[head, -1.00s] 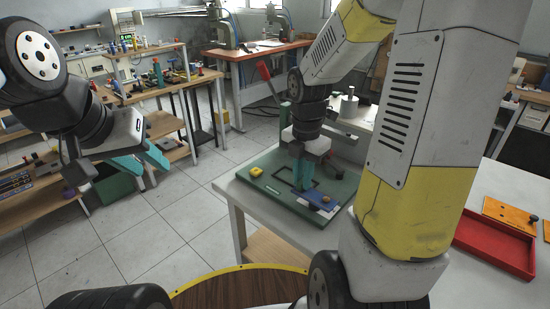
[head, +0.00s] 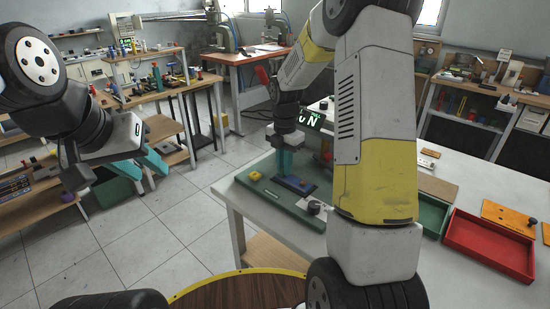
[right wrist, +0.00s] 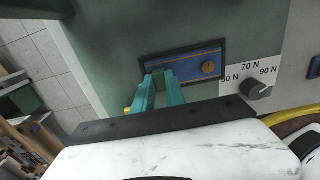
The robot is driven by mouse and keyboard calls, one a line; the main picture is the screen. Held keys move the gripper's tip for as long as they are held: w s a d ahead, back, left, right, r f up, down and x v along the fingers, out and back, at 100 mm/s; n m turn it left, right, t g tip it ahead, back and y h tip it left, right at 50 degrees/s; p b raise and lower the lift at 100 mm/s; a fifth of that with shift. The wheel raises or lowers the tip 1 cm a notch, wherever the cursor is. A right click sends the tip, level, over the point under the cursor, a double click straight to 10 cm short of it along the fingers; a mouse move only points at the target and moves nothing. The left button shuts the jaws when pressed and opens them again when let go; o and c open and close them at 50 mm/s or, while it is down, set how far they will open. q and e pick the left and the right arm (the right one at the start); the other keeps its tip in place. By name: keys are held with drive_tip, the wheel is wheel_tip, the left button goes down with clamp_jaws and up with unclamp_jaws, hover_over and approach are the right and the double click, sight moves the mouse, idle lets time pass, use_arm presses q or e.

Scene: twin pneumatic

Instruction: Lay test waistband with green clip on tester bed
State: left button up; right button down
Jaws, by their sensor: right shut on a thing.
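The test waistband is a blue strip with a brown round knob; it shows in the right wrist view (right wrist: 190,63) and in the head view (head: 302,188). It lies within the black rectangular outline (right wrist: 223,45) on the green tester bed (right wrist: 110,50), parallel to it. My right gripper (right wrist: 162,84) is shut on the green clip (right wrist: 162,75) at the strip's left end. In the head view the right gripper (head: 285,174) points down at the bed. Whether the strip rests fully on the bed is hard to tell. My left gripper (head: 145,165) is open and empty, away from the table.
A force dial (right wrist: 256,88) marked in newtons sits beside the outline. A yellow button (head: 255,176) is at the bed's left. A red tray (head: 490,243) and a green tray (head: 432,215) stand to the right.

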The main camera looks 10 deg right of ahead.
drive_tip(key=shift+f, duration=0.2)
drive_tip(key=c, duration=1.4)
unclamp_jaws()
drive_tip(key=shift+r, duration=0.1)
drive_tip(key=s+r+m+t, duration=0.1)
drive_tip(key=s+r+m, duration=0.1)
drive_tip(key=r, duration=0.6)
drive_tip(key=s+r+m, duration=0.3)
drive_tip(key=r, duration=0.6)
drive_tip(key=s+r+m+t, duration=0.1)
drive_tip(key=s+m, duration=0.5)
drive_tip(key=s+a+r+m+t+y, duration=0.1)
drive_tip(key=s+m+t, duration=0.1)
drive_tip(key=s+m, duration=0.5)
drive_tip(key=s+a+r+m+t+y, duration=0.1)
drive_tip(key=s+m+t, duration=0.1)
drive_tip(key=s+m, duration=0.4)
drive_tip(key=shift+s+a+r+m, duration=0.15)
drive_tip(key=shift+r+m, duration=0.1)
drive_tip(key=shift+m, duration=0.25)
